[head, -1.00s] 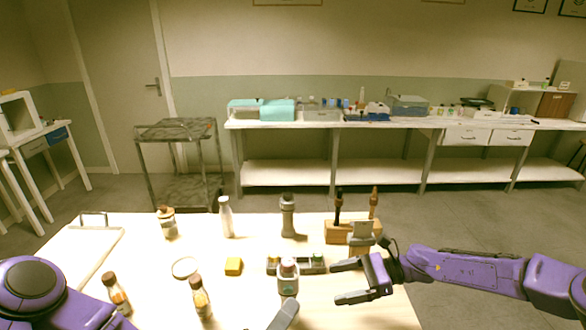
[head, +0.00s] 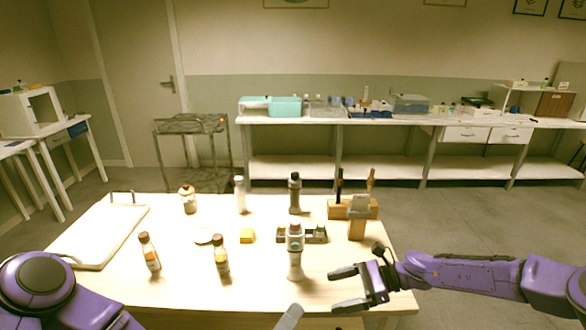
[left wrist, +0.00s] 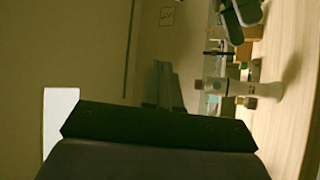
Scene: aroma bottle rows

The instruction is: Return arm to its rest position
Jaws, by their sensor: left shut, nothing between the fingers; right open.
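My left arm comes in from the lower left in the head view. Only the grey tip of my left gripper (head: 288,318) shows, low in front of the table's near edge. In the left wrist view its fingers (left wrist: 165,86) are together, with nothing between them. My right gripper (head: 347,288) is open and empty, over the table's front right corner; it also shows at the top of the left wrist view (left wrist: 240,20). A grey-and-white bottle (head: 295,258) stands upright on the table (head: 200,292), left of my right gripper and apart from it.
Two brown bottles (head: 149,252) (head: 220,257) stand at front left, beside a white tray (head: 92,248). A jar (head: 188,200), a white bottle (head: 241,195), a grey bottle (head: 294,194) and a wooden rack (head: 345,210) stand behind. A yellow block (head: 247,236) lies mid-table.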

